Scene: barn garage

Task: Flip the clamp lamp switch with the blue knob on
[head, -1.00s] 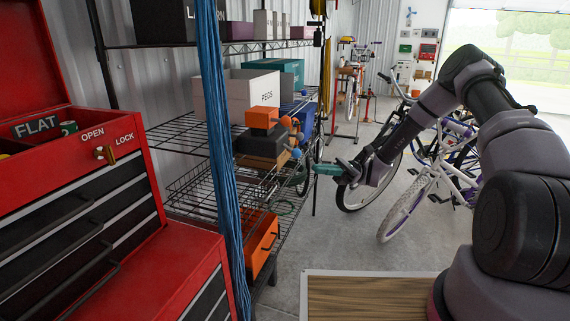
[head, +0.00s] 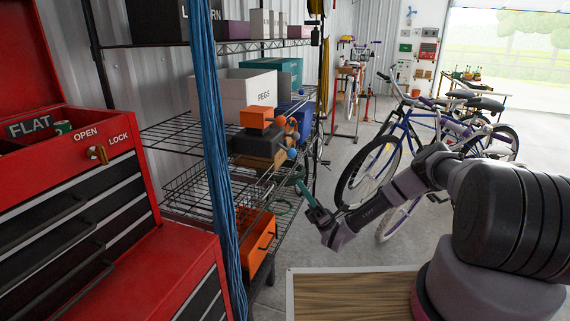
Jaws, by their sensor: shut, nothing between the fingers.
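A stack of small boxes sits on the wire shelf, an orange box (head: 257,118) above a black box (head: 259,142). Small orange and blue knobs stick out at its right side. A blue knob (head: 291,154) shows low on that side, and another bluish knob shows higher up. Which one belongs to the clamp lamp switch, and how that switch is set, is too small to tell. My gripper (head: 299,184), with teal fingers, is shut and empty. Its tips point up and left, a little below the lower blue knob and apparently apart from it.
A red tool chest (head: 185,270) fills the left, and blue cables (head: 215,150) hang before the shelf. A white bin marked PEGS (head: 247,92) stands behind the stack. An orange bin (head: 258,245) is below. Bicycles (head: 385,165) stand beyond my arm.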

